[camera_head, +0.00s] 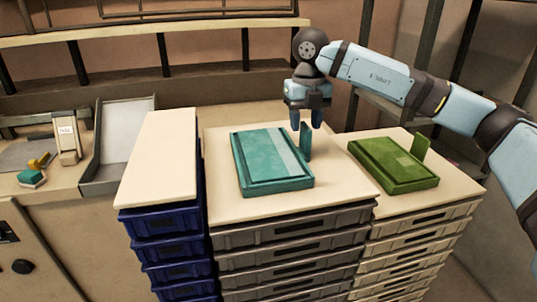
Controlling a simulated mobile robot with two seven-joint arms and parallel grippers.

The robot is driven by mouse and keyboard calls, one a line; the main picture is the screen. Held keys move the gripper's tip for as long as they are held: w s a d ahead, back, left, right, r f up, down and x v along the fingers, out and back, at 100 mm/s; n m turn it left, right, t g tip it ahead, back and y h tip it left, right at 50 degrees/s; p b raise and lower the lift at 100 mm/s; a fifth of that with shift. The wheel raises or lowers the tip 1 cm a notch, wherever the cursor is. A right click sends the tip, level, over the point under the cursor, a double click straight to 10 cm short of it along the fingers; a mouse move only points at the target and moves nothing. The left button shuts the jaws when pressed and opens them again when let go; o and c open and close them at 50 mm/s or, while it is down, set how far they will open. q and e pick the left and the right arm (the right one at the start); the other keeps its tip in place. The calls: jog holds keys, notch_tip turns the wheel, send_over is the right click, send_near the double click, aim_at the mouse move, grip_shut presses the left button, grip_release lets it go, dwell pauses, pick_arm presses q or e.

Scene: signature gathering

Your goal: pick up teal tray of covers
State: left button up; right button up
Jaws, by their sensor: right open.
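The teal tray of covers (250,184) lies flat on the board on top of the middle, grey crate stack. It has a low rim, a pale strip along its right part and an upright teal tab (305,140) at its right side. My right gripper (306,124) points down just above this tab, fingers apart, with nothing visibly held. Whether the fingers straddle the tab or touch it, I cannot tell. My left gripper is out of view.
A green tray (392,166) with its own tab lies on the right crate stack. The blue crate stack (167,234) at left has a bare board top (160,160). A bench with a grey tray (120,135) and small items stands at far left. A shelf runs behind.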

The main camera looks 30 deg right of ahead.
jog(key=f, duration=0.3)
jog(key=shift+s+f+p, duration=0.25)
jog(key=shift+f+p, duration=0.05)
jog(key=shift+f, duration=0.2)
grip_shut()
jog(key=shift+r, duration=0.1)
